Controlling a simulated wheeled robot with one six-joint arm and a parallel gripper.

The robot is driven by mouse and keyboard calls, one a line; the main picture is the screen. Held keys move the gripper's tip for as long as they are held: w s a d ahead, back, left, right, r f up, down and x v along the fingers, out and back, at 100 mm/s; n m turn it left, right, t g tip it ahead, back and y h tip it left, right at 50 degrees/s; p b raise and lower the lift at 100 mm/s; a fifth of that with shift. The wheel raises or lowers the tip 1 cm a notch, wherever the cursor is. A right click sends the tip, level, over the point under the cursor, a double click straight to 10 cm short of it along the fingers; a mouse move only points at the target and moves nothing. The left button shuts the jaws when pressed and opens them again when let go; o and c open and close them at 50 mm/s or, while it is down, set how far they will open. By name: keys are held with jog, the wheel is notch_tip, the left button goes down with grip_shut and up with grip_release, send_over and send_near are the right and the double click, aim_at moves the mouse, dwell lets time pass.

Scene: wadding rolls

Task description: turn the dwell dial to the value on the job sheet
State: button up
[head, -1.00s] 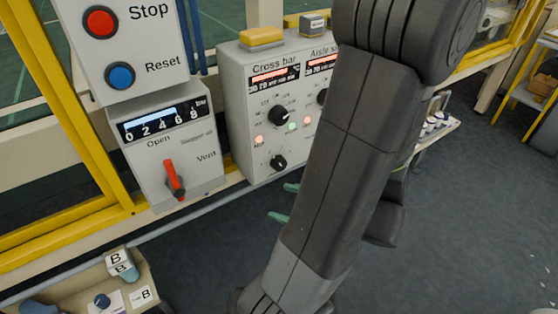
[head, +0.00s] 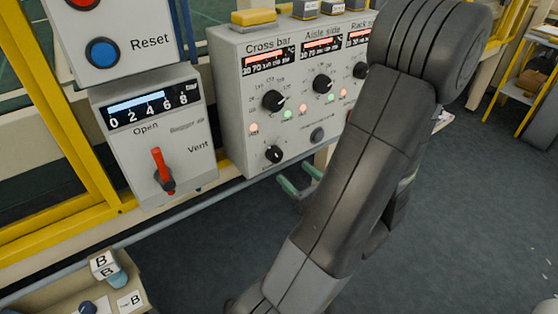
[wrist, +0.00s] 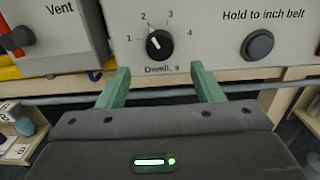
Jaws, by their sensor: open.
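The dwell dial (wrist: 159,44) is a black knob on the grey panel, with numbers 2, 3 and 4 readable around it. Its white mark points to the upper left, roughly towards 2. In the head view the dial (head: 274,154) sits low on the control box, below the Cross bar knob. My gripper (wrist: 160,69) is open and empty, with its green fingers apart just below the dial and not touching it. In the head view my gripper (head: 300,180) shows partly behind my arm. No job sheet can be made out.
A round grey Hold to inch belt button (wrist: 258,45) is right of the dial. A Vent box with a red lever (head: 160,168) stands to the left. Larger knobs, including the Cross bar knob (head: 274,100), and small lamps are above the dial. A pipe (wrist: 65,100) runs below.

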aim_at(278, 158)
jog(key=x, duration=0.8)
jog(key=shift+b, duration=0.4)
jog(key=c, duration=1)
